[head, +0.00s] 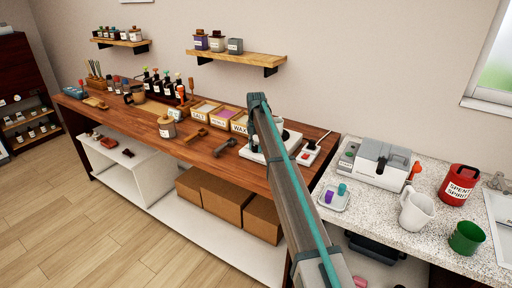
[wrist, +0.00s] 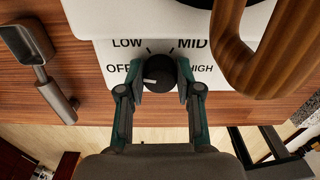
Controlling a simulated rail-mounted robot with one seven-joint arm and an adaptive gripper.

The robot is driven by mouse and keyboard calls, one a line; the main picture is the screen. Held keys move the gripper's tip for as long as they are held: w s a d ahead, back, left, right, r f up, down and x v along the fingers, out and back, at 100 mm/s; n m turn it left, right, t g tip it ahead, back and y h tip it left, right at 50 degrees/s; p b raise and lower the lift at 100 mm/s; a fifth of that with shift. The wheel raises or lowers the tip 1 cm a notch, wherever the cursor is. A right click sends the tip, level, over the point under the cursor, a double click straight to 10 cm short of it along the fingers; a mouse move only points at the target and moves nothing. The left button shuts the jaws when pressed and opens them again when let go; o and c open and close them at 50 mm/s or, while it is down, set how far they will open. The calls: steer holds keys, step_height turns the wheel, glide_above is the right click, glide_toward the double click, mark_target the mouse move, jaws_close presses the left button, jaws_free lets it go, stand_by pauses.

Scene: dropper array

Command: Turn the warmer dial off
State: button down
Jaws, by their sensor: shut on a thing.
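The warmer dial (wrist: 160,73) is a black round knob on the white front of the warmer (wrist: 98,25), with OFF, LOW, MID and HIGH printed around it. A short white mark on the knob sits on its left side, roughly facing the OFF side. My gripper (wrist: 160,85) has a finger on each side of the knob and is shut on it. In the head view the white warmer (head: 251,154) is on the wooden bench, partly behind my arm; the dial and gripper are hidden there.
A curved wooden handle (wrist: 229,45) hangs close to the right finger. A metal tool (wrist: 52,92) lies to the left on the bench. Labelled boxes (head: 205,112) stand left of the warmer, and a red-switched strip (head: 308,152) lies to its right.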

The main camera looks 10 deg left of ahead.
mark_target(255, 146)
steer(key=shift+n, duration=1)
steer(key=c, duration=0.8)
jaws_free()
steer(key=shift+o, duration=0.2)
steer(key=shift+r, duration=0.1)
step_height(255, 146, up, 12)
steer(key=shift+a, duration=0.1)
